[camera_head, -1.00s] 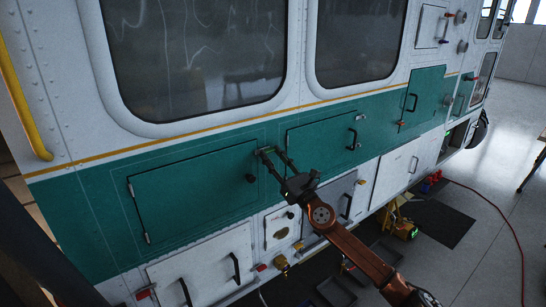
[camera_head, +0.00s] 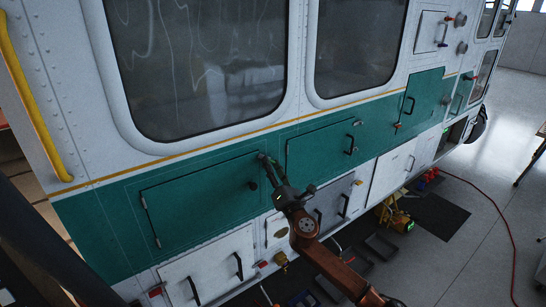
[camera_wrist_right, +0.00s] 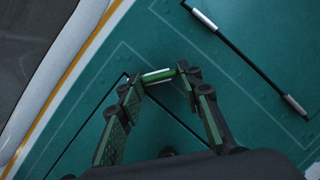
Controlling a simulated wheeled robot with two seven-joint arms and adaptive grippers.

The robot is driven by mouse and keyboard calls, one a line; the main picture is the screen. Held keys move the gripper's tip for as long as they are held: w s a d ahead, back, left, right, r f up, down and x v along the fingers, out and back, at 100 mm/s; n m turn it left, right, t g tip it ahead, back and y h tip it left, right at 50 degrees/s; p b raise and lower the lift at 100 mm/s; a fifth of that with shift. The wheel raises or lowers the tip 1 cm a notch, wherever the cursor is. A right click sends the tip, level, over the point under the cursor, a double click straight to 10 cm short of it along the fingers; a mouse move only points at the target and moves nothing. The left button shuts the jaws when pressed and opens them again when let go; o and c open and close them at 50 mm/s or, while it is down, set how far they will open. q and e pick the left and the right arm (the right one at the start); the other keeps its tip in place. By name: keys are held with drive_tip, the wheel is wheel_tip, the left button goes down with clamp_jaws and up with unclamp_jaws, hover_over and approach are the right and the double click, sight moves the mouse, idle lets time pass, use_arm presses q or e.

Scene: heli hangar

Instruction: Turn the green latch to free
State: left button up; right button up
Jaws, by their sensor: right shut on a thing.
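The green latch (camera_wrist_right: 158,75) is a small bar with a pale stripe at the top right corner of a large green door (camera_head: 205,200). In the wrist view it lies between the fingertips of my right gripper (camera_wrist_right: 163,78), which touch its two ends. In the head view my right gripper (camera_head: 264,160) reaches up to that corner from below, and its fingers hide most of the latch. My left gripper is not in view.
A second green door (camera_head: 320,145) with a black handle is just to the right. Below are white panels with black handles (camera_head: 238,265) and yellow fittings (camera_head: 281,259). Dark trays (camera_head: 382,247) and a red hose (camera_head: 500,212) lie on the floor.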

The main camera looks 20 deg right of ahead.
drive_tip(key=m+h+p, duration=0.1)
drive_tip(key=m+p, duration=0.1)
drive_tip(key=m+g+p, duration=0.1)
drive_tip(key=m+p, duration=0.1)
drive_tip(key=r+m+h+p, duration=0.1)
drive_tip(key=m+p, duration=0.1)
drive_tip(key=m, duration=0.1)
drive_tip(key=shift+a+h, duration=0.15)
drive_tip(key=shift+h, duration=0.15)
drive_tip(key=shift+f+m+g+h+p, duration=0.1)
drive_tip(key=shift+m+g+h+p, duration=0.15)
drive_tip(key=shift+m+g+p, duration=0.7)
drive_tip(key=shift+m+g+h+p, duration=0.2)
drive_tip(key=shift+m+p, duration=0.25)
drive_tip(key=shift+m, duration=1.4)
drive_tip(key=o, duration=1.2)
drive_tip(key=shift+c, duration=0.2)
